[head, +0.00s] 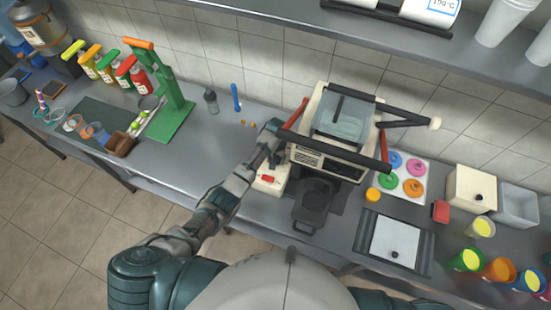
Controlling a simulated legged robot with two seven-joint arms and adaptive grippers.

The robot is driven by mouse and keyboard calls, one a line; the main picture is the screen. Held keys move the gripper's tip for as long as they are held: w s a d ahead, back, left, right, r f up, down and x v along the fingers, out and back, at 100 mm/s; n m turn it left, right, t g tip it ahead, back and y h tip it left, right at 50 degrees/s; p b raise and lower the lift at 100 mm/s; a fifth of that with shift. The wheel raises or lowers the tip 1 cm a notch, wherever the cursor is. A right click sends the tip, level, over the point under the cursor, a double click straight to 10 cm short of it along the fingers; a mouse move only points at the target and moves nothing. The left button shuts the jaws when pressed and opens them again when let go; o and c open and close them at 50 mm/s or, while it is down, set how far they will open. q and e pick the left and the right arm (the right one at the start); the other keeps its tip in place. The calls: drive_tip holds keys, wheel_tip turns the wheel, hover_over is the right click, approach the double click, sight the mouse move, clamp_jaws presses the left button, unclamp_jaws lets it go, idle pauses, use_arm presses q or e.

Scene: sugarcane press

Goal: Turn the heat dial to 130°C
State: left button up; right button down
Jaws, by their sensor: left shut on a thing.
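The cream and black machine (345,118) stands on the counter at the centre, with a glassy top panel and red bars at its sides. My left gripper (273,129) is at the machine's left side, close to the left red bar (294,116). It is shut on a small part there, which its fingers hide. I cannot make out the heat dial or its setting. A white label reading about 190°C (443,4) shows at the top edge. My right gripper is not in view.
A cream box with a red switch (269,179) sits just below my left gripper. A black pan (313,200) lies in front of the machine. A green press (172,100) stands left.

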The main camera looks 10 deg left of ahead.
use_arm(q)
drive_tip(key=shift+w+r, duration=0.25)
drive_tip(key=shift+w, duration=0.05)
drive_tip(key=o, duration=1.1)
drive_tip(key=shift+o, duration=0.2)
drive_tip(key=shift+f, duration=0.2)
drive_tip(key=shift+s, duration=0.1)
